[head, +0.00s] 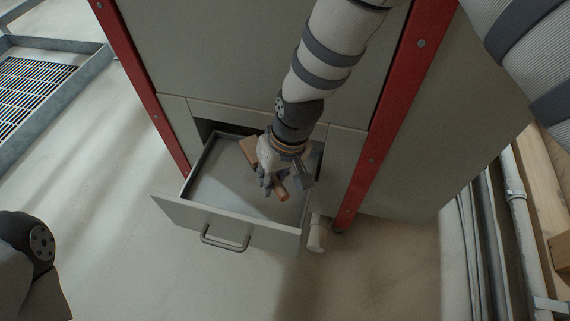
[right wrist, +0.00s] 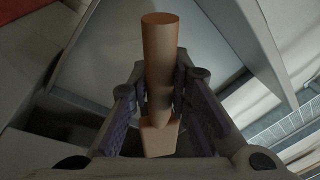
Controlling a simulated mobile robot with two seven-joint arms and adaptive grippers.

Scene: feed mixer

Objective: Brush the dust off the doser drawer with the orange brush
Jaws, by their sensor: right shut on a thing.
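The doser drawer (head: 207,187) stands pulled out of the grey machine in the head view, its front panel and handle toward the lower part of the picture. My right gripper (head: 272,184) is inside the drawer's outline, shut on the orange brush (head: 282,190). In the right wrist view, the brush handle (right wrist: 161,60) stands between the two fingers and its wider head (right wrist: 158,138) is nearer the palm. The bristles are hidden, and I cannot tell whether they touch the drawer floor. Dust cannot be made out clearly. Part of my left arm shows at lower left, but its gripper is out of view.
Red posts (head: 388,110) frame the grey machine cabinet (head: 250,60). A white cylindrical piece (head: 317,234) is just right of the drawer front. Pipes (head: 490,235) run along the right side. A metal grate (head: 35,85) lies at upper left. The floor left of the drawer is clear.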

